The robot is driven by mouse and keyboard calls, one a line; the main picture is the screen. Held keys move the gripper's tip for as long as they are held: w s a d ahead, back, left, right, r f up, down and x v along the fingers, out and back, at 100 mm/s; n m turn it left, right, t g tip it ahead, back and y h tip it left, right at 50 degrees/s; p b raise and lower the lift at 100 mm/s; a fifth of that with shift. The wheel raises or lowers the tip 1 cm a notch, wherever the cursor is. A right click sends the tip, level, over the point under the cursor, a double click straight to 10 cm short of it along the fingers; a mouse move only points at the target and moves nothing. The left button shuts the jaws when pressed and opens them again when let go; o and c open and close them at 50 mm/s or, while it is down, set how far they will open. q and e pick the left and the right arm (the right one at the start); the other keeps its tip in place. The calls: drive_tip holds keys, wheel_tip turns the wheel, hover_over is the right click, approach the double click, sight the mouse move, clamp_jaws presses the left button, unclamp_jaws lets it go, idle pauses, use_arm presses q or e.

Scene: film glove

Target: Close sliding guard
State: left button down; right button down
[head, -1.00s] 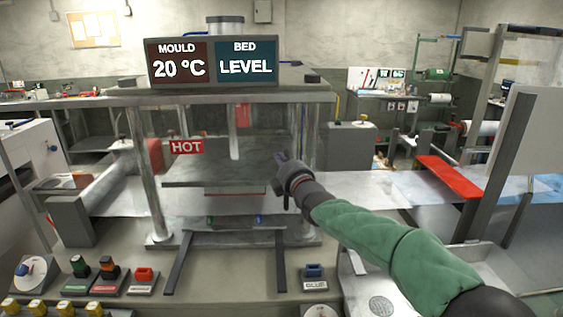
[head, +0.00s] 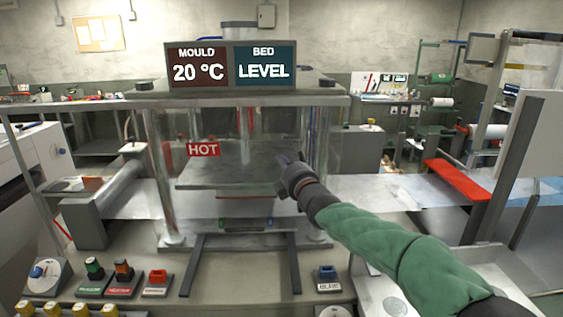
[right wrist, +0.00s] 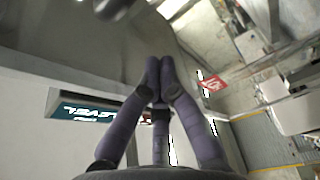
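The press stands ahead between metal posts, with a grey flat plate (head: 235,172) and a red HOT sign (head: 203,149). A hazy, see-through guard seems to stand across the press front; its edges are hard to make out, so I cannot tell how far it covers the opening. My right gripper (head: 288,165) is at the right part of the press front, near the right post. In the right wrist view its fingertips (right wrist: 160,66) are together with nothing visible between them. Whether they touch the guard is unclear. My left gripper is not in view.
A display (head: 230,65) above the press reads mould 20 °C and bed LEVEL. Coloured switches (head: 123,272) and a blue switch (head: 328,275) line the front bench. Two dark rails (head: 192,265) stick out below the press. A red bar (head: 457,178) lies right of my forearm.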

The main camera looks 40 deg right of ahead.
drive_tip(key=v, duration=0.8)
drive_tip(key=shift+s+p, duration=0.2)
drive_tip(key=shift+p, duration=0.25)
